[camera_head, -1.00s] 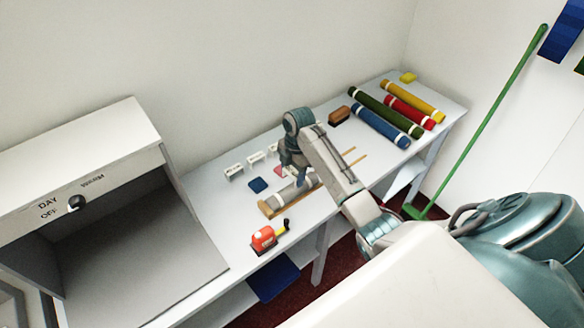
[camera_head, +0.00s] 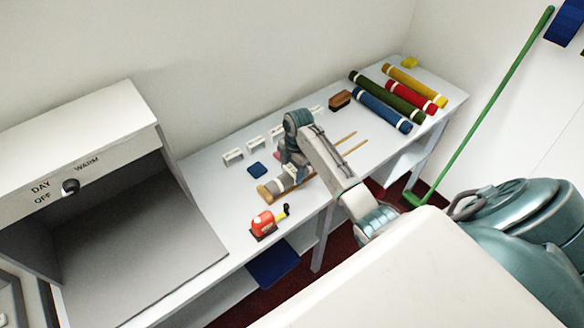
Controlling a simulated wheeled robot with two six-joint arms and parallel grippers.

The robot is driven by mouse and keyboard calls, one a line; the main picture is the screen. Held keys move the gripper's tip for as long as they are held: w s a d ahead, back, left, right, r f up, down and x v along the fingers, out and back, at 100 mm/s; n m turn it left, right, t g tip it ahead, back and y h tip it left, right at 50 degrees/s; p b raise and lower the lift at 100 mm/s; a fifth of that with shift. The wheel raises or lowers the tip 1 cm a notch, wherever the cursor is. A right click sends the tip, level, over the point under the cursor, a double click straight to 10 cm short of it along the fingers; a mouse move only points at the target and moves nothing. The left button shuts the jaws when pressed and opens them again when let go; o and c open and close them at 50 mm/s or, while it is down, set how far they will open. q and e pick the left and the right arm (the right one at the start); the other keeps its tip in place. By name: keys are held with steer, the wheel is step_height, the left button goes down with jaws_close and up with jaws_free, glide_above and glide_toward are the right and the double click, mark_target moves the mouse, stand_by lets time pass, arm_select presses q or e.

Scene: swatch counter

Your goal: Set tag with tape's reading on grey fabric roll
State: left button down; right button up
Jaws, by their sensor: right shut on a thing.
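The grey fabric roll (camera_head: 282,183) lies in a wooden rest (camera_head: 265,193) on the white counter, partly covered by my right arm. The tape (camera_head: 263,224), a red-orange case with a yellow and black end, sits in front of it near the counter's edge. White tags (camera_head: 233,157) stand in a row behind; my arm may hide part of the row. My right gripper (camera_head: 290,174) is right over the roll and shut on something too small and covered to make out. Contact with the roll cannot be told. My left gripper is out of view.
A blue pad (camera_head: 257,169) lies behind the roll, with a brown brush (camera_head: 340,99) farther right. Blue (camera_head: 382,110), green, red and yellow rolls lie at the far right end. A grey light booth (camera_head: 120,215) stands at left.

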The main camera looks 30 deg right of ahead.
steer(key=shift+f, duration=0.2)
steer(key=o, duration=1)
steer(key=shift+o, duration=0.2)
steer(key=shift+r, duration=0.1)
